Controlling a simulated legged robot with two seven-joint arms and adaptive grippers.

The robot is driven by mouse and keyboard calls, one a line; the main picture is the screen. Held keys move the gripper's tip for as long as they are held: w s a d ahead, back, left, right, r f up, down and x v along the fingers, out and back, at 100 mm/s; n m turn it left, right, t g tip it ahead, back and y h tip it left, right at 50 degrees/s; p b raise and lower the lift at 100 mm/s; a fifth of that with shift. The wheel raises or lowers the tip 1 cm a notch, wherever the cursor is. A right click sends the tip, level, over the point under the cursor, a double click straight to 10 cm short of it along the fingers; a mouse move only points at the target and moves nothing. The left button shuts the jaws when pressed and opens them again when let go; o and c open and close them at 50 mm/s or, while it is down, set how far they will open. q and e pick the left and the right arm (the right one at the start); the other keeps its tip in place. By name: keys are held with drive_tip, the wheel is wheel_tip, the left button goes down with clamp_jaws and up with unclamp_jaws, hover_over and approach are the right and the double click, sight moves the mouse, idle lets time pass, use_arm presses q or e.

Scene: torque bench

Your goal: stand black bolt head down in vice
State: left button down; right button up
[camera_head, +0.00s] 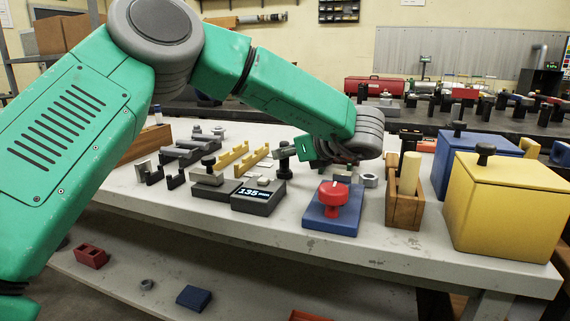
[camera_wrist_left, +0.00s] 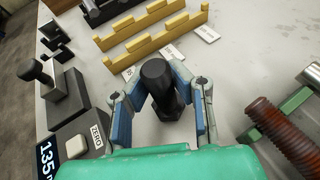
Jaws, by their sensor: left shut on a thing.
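In the left wrist view the black bolt (camera_wrist_left: 157,76) stands between the blue-padded fingers of my left gripper (camera_wrist_left: 156,82), which is shut on it. A wider dark part shows at its lower end. In the head view the bolt (camera_head: 284,157) shows at the left of my left gripper (camera_head: 297,152), which is partly hidden by my wrist. Whether it touches the table is unclear. A dark grey piece with raised jaws (camera_head: 187,149), perhaps the vice, lies farther left on the bench. My right gripper is not in view.
Yellow notched racks (camera_head: 233,158) and a scale (camera_head: 258,196) lie left of the gripper. A blue base with a red knob (camera_head: 331,203), a wooden box (camera_head: 404,207) and a yellow box (camera_head: 508,212) stand toward the front right. A reddish ribbed rod (camera_wrist_left: 282,137) lies right of the gripper.

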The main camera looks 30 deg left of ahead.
use_arm(q)
drive_tip(key=shift+r+p, duration=0.9)
drive_tip(key=shift+r, duration=1.65)
